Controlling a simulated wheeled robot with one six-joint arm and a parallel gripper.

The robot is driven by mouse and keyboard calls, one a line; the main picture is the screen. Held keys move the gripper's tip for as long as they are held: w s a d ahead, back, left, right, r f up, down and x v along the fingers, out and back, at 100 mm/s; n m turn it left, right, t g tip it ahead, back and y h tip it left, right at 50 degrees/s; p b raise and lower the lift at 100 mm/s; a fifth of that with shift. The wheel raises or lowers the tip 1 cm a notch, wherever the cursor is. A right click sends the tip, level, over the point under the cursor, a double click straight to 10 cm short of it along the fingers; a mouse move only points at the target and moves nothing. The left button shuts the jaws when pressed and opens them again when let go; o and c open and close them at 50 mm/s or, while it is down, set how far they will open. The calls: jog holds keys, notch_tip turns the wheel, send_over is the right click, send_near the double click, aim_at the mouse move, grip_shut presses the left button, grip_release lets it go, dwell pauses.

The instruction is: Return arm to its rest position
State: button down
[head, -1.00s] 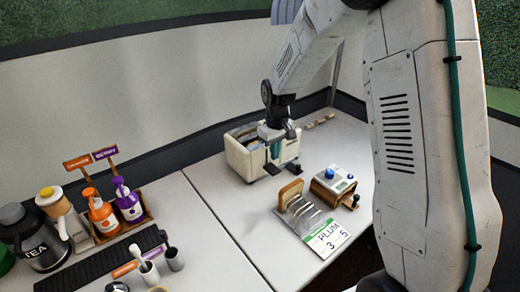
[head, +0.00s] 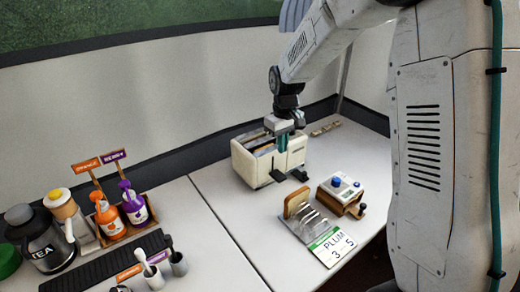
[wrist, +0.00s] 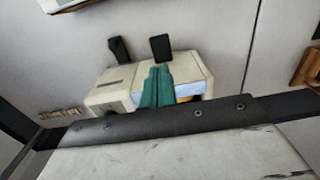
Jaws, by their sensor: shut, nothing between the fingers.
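My gripper (head: 283,143) is over the cream toaster-like box (head: 256,172) on the white counter in the head view. Its teal fingers are together with nothing between them. In the wrist view the closed gripper (wrist: 158,72) points at the box (wrist: 112,90), which lies just beyond the fingertips. I cannot tell whether the fingers touch the box. My arm reaches down to it from the upper right.
A slotted rack with a PLUM card (head: 334,246) and a wooden device with a blue knob (head: 341,190) stand right of the box. Orange (head: 107,219) and purple bottles (head: 133,205) and a TEA jug (head: 40,242) stand at left. The middle counter is clear.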

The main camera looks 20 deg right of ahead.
jog(key=s+r+m, duration=0.1)
jog(key=s+r, duration=0.3)
jog(key=s, duration=0.7)
jog(key=s+a+r+m, duration=0.1)
jog(key=s+r, duration=0.4)
jog(key=s, duration=0.7)
jog(key=s+r+m+t, duration=0.1)
jog(key=s+r, duration=0.4)
jog(key=s, duration=0.6)
jog(key=shift+s+a+m, duration=0.25)
jog(key=shift+s+m, duration=0.05)
jog(key=c, duration=1.4)
grip_release()
jog(key=shift+r, duration=0.25)
jog(key=shift+s, duration=0.15)
